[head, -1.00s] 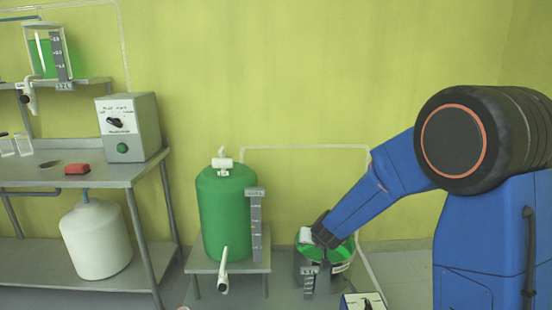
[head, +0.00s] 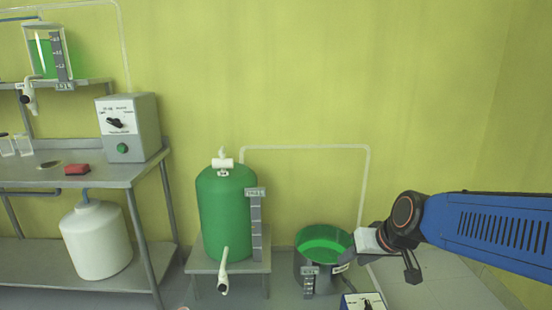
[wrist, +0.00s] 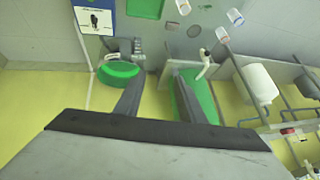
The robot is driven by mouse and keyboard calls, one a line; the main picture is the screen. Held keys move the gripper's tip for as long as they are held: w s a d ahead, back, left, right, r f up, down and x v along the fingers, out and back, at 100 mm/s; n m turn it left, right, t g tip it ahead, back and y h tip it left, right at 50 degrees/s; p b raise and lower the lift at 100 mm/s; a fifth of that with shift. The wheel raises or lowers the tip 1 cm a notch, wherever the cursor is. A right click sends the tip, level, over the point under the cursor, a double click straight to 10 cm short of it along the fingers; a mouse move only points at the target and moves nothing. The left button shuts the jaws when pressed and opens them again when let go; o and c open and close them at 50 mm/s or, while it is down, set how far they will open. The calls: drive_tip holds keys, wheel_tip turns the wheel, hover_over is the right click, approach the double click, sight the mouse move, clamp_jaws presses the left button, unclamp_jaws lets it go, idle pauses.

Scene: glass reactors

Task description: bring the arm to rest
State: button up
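My gripper (head: 352,249) is on the right in the head view, at the end of my blue arm. It points left, and its tip overlaps the right rim of the open bucket of green liquid (head: 322,245) in the picture; I cannot tell the gap. In the wrist view my gripper (wrist: 158,82) has its two grey fingers well apart, with nothing between them. The bucket also shows there (wrist: 117,72), left of the fingers. The right finger partly covers the green tank (wrist: 192,98).
The green tank (head: 226,212) with a tap stands on a low stand left of the bucket. A small control box (head: 363,301) is in front of the bucket. A steel bench (head: 105,175) with a switch box (head: 130,128) is at left. Floor at right is clear.

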drive_tip(key=s+d+h, duration=0.1)
drive_tip(key=s+d, duration=0.2)
drive_tip(key=s, duration=0.3)
drive_tip(key=s+d+g+h, duration=0.1)
drive_tip(key=s+d, duration=0.2)
drive_tip(key=s, duration=0.3)
drive_tip(key=s+d+m, duration=0.1)
drive_tip(key=s+d, duration=0.1)
drive_tip(key=s, duration=0.4)
drive_tip(key=shift+d+h, duration=0.4)
drive_tip(key=shift+w, duration=0.15)
